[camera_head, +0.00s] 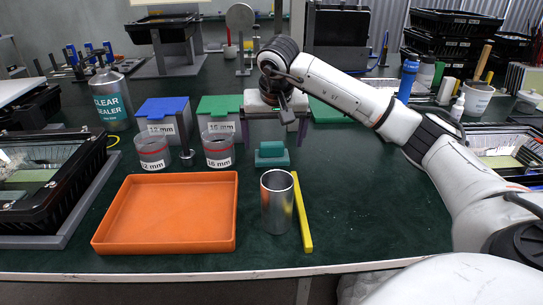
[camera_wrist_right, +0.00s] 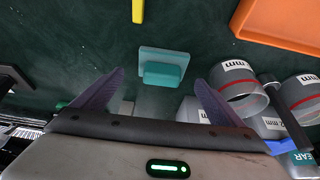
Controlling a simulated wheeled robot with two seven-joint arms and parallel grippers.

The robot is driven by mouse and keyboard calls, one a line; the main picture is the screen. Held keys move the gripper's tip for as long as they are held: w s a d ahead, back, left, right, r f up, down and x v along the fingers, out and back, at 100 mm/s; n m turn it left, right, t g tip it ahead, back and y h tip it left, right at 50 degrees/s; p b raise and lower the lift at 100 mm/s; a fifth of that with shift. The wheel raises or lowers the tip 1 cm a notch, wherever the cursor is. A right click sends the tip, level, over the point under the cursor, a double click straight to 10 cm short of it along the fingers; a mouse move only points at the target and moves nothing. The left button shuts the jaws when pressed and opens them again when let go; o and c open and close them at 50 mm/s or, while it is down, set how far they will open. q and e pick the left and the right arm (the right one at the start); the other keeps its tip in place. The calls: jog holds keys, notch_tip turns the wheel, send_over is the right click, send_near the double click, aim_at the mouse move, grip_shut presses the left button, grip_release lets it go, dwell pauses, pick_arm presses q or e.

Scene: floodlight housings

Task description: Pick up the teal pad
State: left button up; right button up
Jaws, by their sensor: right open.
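The teal pad (camera_head: 272,154) is a flat plate with a raised block on top. It lies on the dark green table behind the metal cylinder. My right gripper (camera_head: 275,140) is open and empty, with its fingers spread just behind and above the pad. In the right wrist view the pad (camera_wrist_right: 163,65) shows whole, beyond the gap between the two purple fingertips (camera_wrist_right: 160,82), apart from both. My left gripper is in neither view.
An orange tray (camera_head: 168,247) lies front left of the pad. Clear labelled cups (camera_head: 218,148) stand left of the pad. The table to the right is bare under my arm.

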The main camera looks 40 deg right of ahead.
aim_at(272, 145)
jog(key=b+x, duration=0.1)
jog(key=x, duration=0.3)
jog(key=shift+w+f, duration=0.2)
jog(key=shift+f, duration=0.05)
jog(key=c, duration=1.2)
jog(key=shift+o, duration=0.2)
notch_tip(272, 145, up, 10)
jog(key=p, duration=0.2)
jog(key=shift+p, duration=0.3)
